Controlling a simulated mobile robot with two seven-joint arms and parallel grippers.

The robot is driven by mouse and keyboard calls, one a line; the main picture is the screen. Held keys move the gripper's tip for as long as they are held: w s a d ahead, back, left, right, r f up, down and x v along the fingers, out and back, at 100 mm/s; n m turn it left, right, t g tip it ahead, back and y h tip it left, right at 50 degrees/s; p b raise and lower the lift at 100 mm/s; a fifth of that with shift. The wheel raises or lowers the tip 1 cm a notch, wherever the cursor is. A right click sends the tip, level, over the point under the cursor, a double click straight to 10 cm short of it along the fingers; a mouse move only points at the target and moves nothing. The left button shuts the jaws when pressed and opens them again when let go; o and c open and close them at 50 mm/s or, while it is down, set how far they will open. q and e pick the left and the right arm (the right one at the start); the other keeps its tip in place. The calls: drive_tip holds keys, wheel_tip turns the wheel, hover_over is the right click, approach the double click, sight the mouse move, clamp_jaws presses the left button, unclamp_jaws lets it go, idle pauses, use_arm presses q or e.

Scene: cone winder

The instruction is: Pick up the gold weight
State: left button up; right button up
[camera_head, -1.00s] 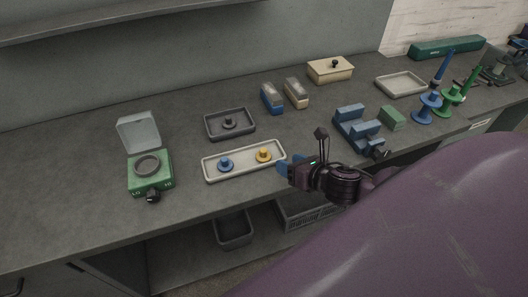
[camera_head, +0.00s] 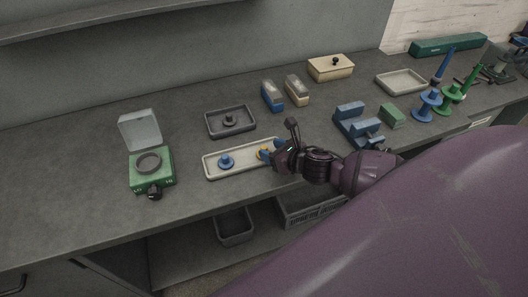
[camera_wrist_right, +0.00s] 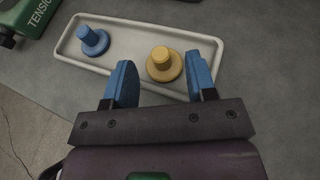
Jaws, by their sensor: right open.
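The gold weight (camera_wrist_right: 164,64) is a round disc with a raised knob, standing upright in a pale shallow tray (camera_wrist_right: 208,44). In the head view the gold weight (camera_head: 263,153) is partly covered by my right gripper (camera_head: 275,150). In the right wrist view my right gripper (camera_wrist_right: 162,82) is open, with one blue finger on each side of the near part of the weight. The gold weight lies between and slightly beyond the fingertips; I cannot tell whether they touch it. My left gripper is not in view.
A blue weight (camera_head: 226,161) stands in the same tray, to the left. A dark tray (camera_head: 230,121) with a dark weight lies behind. A green device with a raised lid (camera_head: 152,168) is at left. Blue blocks (camera_head: 358,126) stand to the right.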

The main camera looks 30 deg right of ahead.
sight(264, 147)
drive_tip(key=shift+x, duration=1.55)
drive_tip(key=shift+f, duration=0.1)
clamp_jaws()
